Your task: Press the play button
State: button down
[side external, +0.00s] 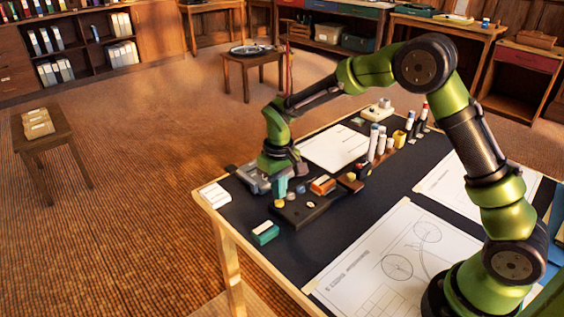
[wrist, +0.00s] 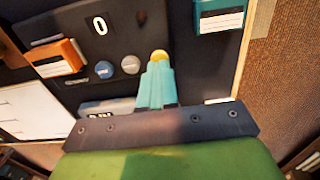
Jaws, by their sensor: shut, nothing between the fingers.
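A dark button panel (side external: 312,211) lies on the drafting table. It also shows in the wrist view (wrist: 122,35) with a white "0" display (wrist: 100,25). It has a blue button (wrist: 104,69), a grey-white button (wrist: 130,65) and a yellow button (wrist: 159,56) in a row. The labels are too blurred to read, so I cannot tell which button is play. My gripper (side external: 280,196) has teal fingers, shut and empty. In the wrist view the fingertips (wrist: 159,65) are right at the yellow button and partly cover it. I cannot tell whether they touch it.
An orange box (side external: 322,186) is beside the panel, and a teal box (side external: 265,233) is near the table's edge. White cards (side external: 214,195) lie at the left corner. Several upright markers (side external: 373,143) stand farther back. Drawing sheets (side external: 385,262) cover the front right.

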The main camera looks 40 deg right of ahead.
jog(key=shift+f, duration=0.1)
jog(key=shift+f, duration=0.9)
jog(key=shift+r, duration=1.15)
jog(key=shift+d, duration=0.1)
